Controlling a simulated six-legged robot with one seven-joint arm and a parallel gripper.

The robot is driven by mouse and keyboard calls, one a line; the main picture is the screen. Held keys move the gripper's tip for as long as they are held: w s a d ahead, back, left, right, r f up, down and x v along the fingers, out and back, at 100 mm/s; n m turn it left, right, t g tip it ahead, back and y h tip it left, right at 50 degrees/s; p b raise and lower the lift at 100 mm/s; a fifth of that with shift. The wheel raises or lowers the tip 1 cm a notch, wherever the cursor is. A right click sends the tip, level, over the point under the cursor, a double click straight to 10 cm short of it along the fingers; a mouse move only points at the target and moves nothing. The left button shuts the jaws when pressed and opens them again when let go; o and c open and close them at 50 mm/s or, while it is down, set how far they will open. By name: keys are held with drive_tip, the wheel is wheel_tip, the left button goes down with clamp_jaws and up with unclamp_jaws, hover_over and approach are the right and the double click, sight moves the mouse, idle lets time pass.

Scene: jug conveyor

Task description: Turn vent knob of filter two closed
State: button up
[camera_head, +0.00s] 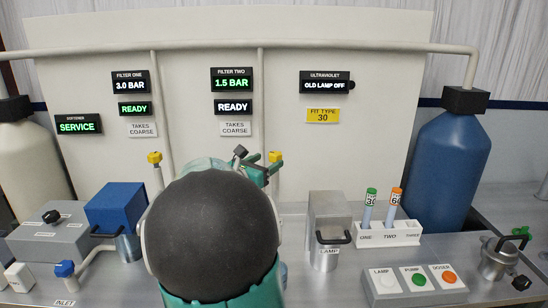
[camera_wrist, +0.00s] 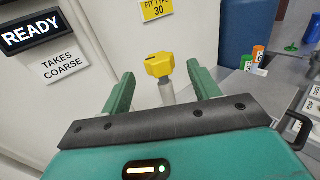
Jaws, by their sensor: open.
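The yellow vent knob of filter two (camera_head: 275,157) sits on a pale stem below the filter two panel. In the wrist view the yellow knob (camera_wrist: 159,64) appears between and just beyond my two green fingertips, with no contact visible. My gripper (camera_wrist: 160,75) is open and empty. In the head view my gripper (camera_head: 262,166) is beside the knob, and my dark round arm link hides what is below. The filter two display (camera_head: 232,83) reads 1.5 BAR, with a READY sign (camera_head: 233,107) in white letters under it.
Filter one's yellow knob (camera_head: 154,158) stands to the left. A metal lamp box (camera_head: 330,218), a white rack (camera_head: 388,233) with two tubes and a button panel (camera_head: 415,284) stand to the right. A vertical pipe (camera_head: 261,100) runs down the backboard.

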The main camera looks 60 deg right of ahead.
sight(271, 159)
drive_tip(key=d, duration=0.5)
drive_tip(key=shift+s, duration=0.4)
drive_tip(key=shift+c, duration=0.4)
drive_tip(key=c, duration=0.9)
